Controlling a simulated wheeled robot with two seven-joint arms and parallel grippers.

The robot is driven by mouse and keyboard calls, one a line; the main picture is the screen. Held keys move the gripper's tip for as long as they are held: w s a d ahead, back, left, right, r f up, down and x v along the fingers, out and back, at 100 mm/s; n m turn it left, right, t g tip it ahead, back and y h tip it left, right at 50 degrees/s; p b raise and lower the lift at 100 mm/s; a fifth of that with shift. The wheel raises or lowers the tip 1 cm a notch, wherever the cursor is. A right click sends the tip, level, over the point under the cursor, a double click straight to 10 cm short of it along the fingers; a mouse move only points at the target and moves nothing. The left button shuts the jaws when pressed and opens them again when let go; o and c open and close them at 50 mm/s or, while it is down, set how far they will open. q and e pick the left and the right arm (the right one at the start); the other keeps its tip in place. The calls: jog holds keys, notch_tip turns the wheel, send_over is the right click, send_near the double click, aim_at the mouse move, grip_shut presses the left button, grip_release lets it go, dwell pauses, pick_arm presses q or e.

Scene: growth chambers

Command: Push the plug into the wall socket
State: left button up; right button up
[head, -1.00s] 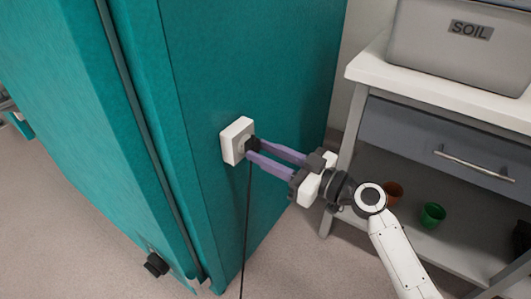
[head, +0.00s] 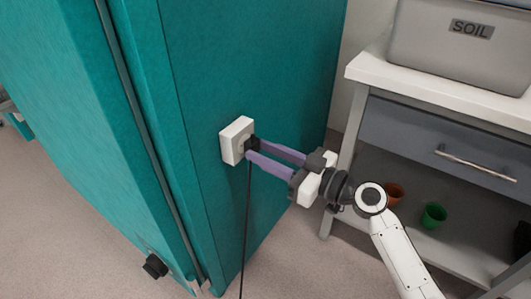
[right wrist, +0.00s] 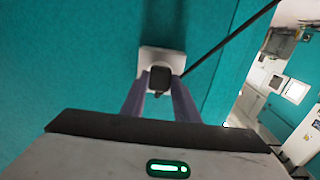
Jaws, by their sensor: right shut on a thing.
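The white wall socket (head: 235,140) is fixed to the side of the teal chamber; it also shows in the right wrist view (right wrist: 162,56). The black plug (head: 252,143) sits against the socket's face, its cord (head: 246,220) hanging toward the floor. In the right wrist view the plug (right wrist: 160,79) lies in front of the socket, between my fingertips. My right gripper (head: 254,147), with purple fingers, is shut on the plug. Whether the plug's pins are fully in is hidden. My left gripper is not in view.
The teal chamber (head: 270,60) fills the middle and left. A bench (head: 430,95) with a grey SOIL bin (head: 450,50) and a drawer stands at the right, close to my right arm. Orange and green pots (head: 434,215) stand on its lower shelf.

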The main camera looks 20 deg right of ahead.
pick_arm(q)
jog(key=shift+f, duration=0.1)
pick_arm(e)
jog(key=shift+w+a, duration=0.3)
jog(key=o, duration=1.1)
jog(key=shift+o, duration=0.2)
pick_arm(q)
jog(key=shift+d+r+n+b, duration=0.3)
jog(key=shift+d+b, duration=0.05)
jog(key=shift+b, duration=0.55)
pick_arm(e)
jog(key=v, duration=1)
jog(key=shift+d, duration=0.1)
